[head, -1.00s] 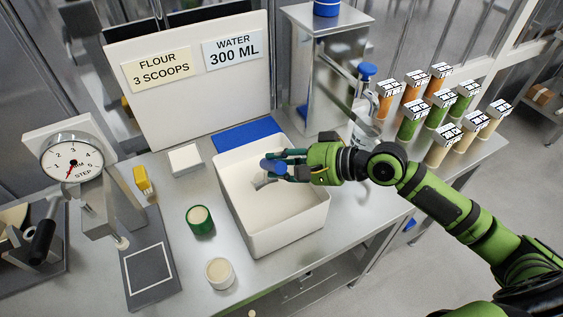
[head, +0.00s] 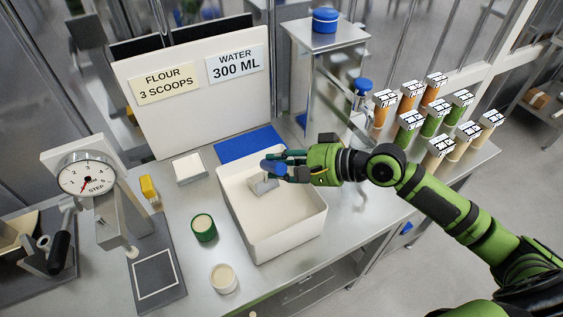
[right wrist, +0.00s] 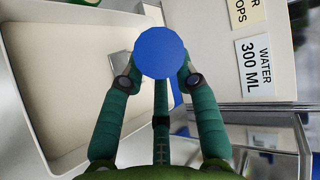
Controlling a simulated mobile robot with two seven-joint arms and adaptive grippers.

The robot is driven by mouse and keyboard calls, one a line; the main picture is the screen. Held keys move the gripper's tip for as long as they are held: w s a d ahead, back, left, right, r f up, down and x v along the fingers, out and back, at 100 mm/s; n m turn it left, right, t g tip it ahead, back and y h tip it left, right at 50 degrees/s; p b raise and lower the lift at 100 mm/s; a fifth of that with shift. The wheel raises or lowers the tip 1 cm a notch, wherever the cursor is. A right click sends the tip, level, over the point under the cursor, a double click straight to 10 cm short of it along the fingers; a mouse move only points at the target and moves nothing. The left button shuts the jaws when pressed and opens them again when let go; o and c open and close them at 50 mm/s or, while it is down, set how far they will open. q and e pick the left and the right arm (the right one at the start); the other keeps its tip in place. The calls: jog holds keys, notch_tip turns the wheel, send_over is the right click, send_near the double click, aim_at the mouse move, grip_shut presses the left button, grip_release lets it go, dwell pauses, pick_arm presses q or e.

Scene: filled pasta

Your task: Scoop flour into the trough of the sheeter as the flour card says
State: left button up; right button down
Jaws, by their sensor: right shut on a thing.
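The flour card (head: 166,85) on the upright white board reads "FLOUR 3 SCOOPS". My right gripper (head: 284,167) is shut on a scoop with a blue handle (head: 273,168) and a small metal pan (head: 263,186), over the white bin (head: 288,236) of pale flour. In the right wrist view the handle's round blue end (right wrist: 160,53) sits between the fingers and hides most of the pan; I cannot tell how full it is. The sheeter with its dial (head: 87,177) and black crank handle (head: 59,253) stands at the left. My left gripper is not in view.
A water card (head: 235,64) reads "300 ML". A green cup (head: 203,227), a white cup (head: 223,278), a white block (head: 188,168) and a yellow object (head: 149,188) stand left of the bin. Several labelled jars (head: 434,118) stand at the right. A blue mat (head: 249,143) lies behind the bin.

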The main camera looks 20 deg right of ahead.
notch_tip(320, 180, up, 9)
jog(key=p, duration=0.5)
jog(key=shift+p, duration=0.35)
dwell(0.5)
